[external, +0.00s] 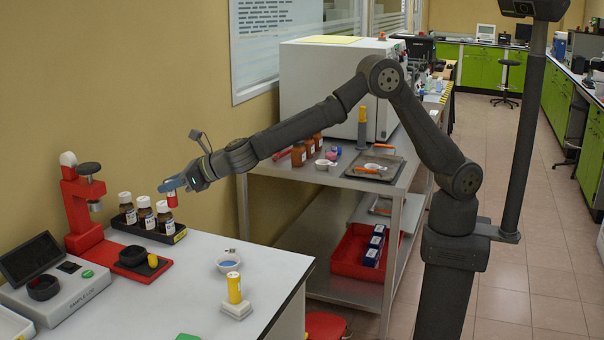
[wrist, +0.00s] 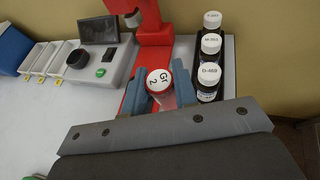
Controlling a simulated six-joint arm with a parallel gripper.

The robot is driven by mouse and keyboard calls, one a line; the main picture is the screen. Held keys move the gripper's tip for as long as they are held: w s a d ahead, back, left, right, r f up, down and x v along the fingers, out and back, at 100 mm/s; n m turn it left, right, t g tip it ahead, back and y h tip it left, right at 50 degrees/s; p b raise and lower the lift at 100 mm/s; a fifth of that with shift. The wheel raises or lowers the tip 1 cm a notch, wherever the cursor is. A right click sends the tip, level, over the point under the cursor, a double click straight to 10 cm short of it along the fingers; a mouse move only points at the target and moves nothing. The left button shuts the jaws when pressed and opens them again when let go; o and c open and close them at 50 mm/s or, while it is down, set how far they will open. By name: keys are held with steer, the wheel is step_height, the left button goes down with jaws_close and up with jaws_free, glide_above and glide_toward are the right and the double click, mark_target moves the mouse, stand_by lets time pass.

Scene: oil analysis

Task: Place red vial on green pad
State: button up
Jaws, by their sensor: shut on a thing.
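The red vial (external: 172,201) has a white cap and hangs upright below my gripper (external: 174,186) in the external view, in front of the brown bottles. In the wrist view the vial's cap (wrist: 159,79), marked "Gr 2", sits between the two blue fingers of my gripper (wrist: 159,88), which is shut on it. A green patch (external: 187,337), likely the green pad, shows at the bottom edge of the external view, mostly cut off. A sliver of green (wrist: 57,169) also shows at the lower left of the wrist view.
Several brown bottles (external: 145,213) stand in a black tray beside a red press (external: 81,205). A grey device (external: 60,290) is at the left. A white dish (external: 228,263) and a yellow vial (external: 234,288) on a white stand are near the table's right edge.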

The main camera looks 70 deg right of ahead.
steer(key=s+a+r+n+g+y, duration=0.1)
steer(key=s+a+n+y, duration=0.1)
steer(key=s+a, duration=0.45)
steer(key=s+a+n+g+y, duration=0.15)
steer(key=s+a, duration=0.25)
steer(key=a, duration=0.6)
steer(key=n+g+y, duration=0.3)
steer(key=n, duration=0.1)
glide_above(190, 337)
step_height(190, 337, down, 7)
steer(key=shift+f, duration=0.1)
steer(key=shift+f, duration=1.8)
